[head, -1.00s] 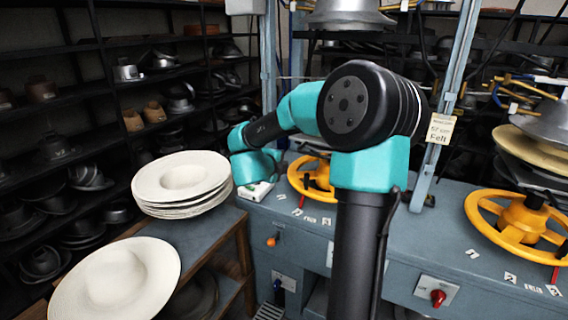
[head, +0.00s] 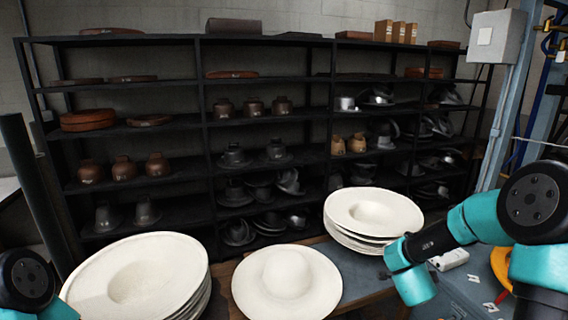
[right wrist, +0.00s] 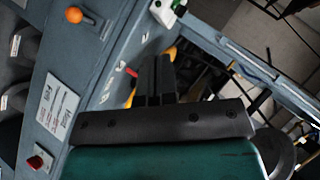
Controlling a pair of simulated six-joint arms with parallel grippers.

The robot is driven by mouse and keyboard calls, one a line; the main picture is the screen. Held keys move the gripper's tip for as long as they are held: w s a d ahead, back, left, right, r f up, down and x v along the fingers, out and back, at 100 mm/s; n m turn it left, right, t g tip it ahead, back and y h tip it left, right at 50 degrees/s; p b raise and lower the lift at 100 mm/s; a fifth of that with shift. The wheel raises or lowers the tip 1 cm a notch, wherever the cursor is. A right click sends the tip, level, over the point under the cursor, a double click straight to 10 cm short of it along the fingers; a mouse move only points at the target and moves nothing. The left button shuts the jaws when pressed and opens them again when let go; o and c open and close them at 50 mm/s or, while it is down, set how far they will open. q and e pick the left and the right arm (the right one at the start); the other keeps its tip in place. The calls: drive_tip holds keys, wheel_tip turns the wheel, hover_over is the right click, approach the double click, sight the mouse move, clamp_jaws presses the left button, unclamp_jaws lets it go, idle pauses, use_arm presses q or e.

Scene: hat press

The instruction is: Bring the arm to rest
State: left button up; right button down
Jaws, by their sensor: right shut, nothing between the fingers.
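My right arm comes in from the right of the head view, bent, with its teal wrist hanging beside the stack of cream hats (head: 372,214) and above the bench. Its fingers are hidden there. In the right wrist view my right gripper (right wrist: 157,76) is shut and empty, its dark fingers close together. Only a rounded joint of my left arm shows at the lower left of the head view; the left gripper is out of the picture.
A larger hat stack (head: 140,270) and a single cream hat (head: 287,283) sit in front of the dark shelf (head: 290,40) of hat forms. The blue-grey bench (head: 470,282) carries a small white device (head: 449,260). An orange knob (right wrist: 75,15) and red knob (right wrist: 36,162) show on its panel.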

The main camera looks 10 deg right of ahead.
drive_tip(key=a+f+n+y, duration=0.8)
drive_tip(key=a+f+n, duration=0.4)
drive_tip(key=a+f, duration=0.6)
drive_tip(key=s+a+f+n+g+y, duration=0.5)
drive_tip(key=s+a+f+n, duration=0.3)
drive_tip(key=s+a, duration=0.6)
wheel_tip(320, 180, down, 2)
drive_tip(key=shift+a+f+n+g+y, duration=0.2)
drive_tip(key=shift+a+n+g+y, duration=0.15)
drive_tip(key=shift+g, duration=0.35)
